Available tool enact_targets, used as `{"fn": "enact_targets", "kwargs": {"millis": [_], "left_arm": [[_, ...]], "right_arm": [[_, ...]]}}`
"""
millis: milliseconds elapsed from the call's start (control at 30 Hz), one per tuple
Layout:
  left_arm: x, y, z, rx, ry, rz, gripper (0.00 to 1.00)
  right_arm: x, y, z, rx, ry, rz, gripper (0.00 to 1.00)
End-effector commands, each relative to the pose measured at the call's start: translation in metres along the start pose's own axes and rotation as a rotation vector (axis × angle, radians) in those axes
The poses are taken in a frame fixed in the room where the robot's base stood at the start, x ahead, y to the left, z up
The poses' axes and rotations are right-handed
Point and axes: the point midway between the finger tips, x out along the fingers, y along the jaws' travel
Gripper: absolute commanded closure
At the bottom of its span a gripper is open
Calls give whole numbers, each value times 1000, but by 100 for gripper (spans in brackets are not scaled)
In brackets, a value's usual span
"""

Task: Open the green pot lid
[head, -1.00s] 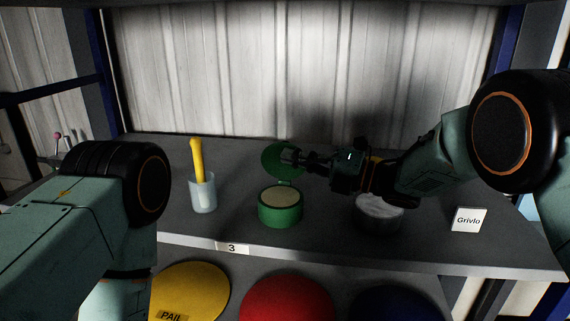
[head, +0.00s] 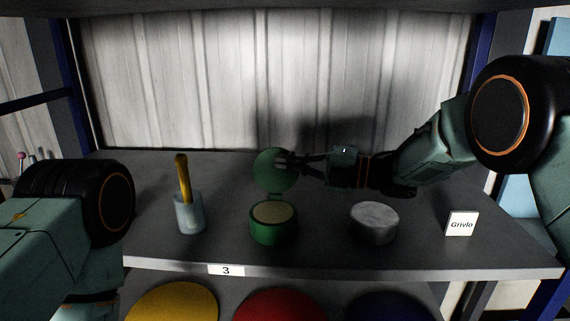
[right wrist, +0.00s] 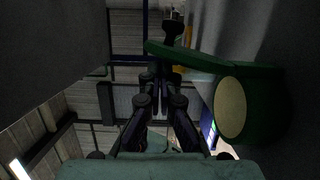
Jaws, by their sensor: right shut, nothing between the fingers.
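The green pot (head: 273,232) stands on the grey shelf with a pale tan content showing in its open top. Its green lid (head: 268,176) stands up at the pot's back edge, hinged open. In the right wrist view the pot (right wrist: 268,112) is at the right and the lid (right wrist: 195,57) is seen nearly edge-on. My right gripper (head: 285,161) is shut and empty, its fingertips at the upper right of the lid; I cannot tell whether they touch it. It also shows in the right wrist view (right wrist: 162,80). My left gripper is out of view; only its arm shows.
A pale cup (head: 189,217) with a yellow-handled tool (head: 182,178) stands left of the pot. A grey-white round tin (head: 374,224) and a "Grivlo" card (head: 461,224) stand to the right. A corrugated wall (head: 250,80) closes the back. Yellow, red and blue round lids lie below.

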Motion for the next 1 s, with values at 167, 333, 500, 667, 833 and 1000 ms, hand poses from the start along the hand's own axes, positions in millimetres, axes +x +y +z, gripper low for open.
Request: {"fn": "enact_targets", "kwargs": {"millis": [167, 333, 500, 667, 833, 1000], "left_arm": [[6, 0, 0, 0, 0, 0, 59], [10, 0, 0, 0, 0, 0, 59], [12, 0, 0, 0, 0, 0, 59], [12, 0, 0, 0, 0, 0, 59], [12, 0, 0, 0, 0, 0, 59], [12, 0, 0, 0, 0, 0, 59]], "right_arm": [[1, 0, 4, 39, -1, -9, 100], [2, 0, 6, 37, 0, -9, 100], [3, 1, 6, 37, 0, -9, 100], [4, 1, 6, 37, -1, -9, 100], [4, 1, 6, 37, -1, -9, 100], [4, 1, 6, 37, -1, -9, 100]]}}
